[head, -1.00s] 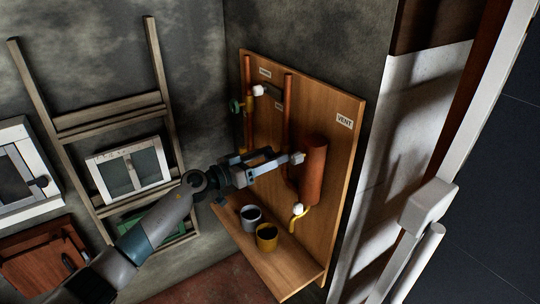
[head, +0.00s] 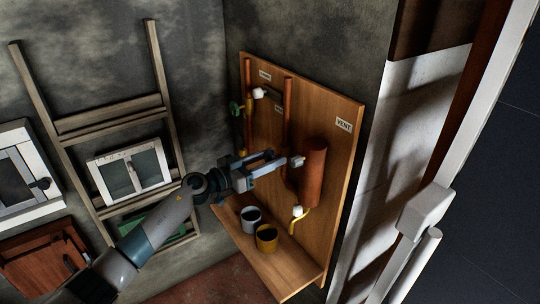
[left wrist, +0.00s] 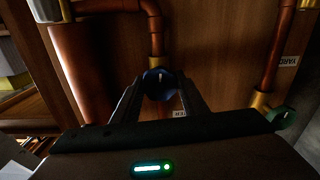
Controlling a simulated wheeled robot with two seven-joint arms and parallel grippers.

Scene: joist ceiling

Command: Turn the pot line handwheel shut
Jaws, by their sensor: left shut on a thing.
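A blue handwheel (left wrist: 158,84) sits between the fingertips of my left gripper (left wrist: 160,88) in the left wrist view. The gripper is shut on it. In the head view my left gripper (head: 284,161) reaches a white fitting (head: 297,161) beside the copper cylinder (head: 313,172) on the wooden board. The wheel is mostly hidden by the fingers there. A small label (left wrist: 179,113) beside the wheel is partly covered and I cannot read it, so no pot line name shows. My right gripper is not in view.
A green handwheel (head: 236,108) sits at the board's left edge, near a "YARD" label (left wrist: 289,61) in the wrist view. A grey mug (head: 251,219) and yellow mug (head: 267,238) stand on the shelf (head: 288,270) below the arm.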

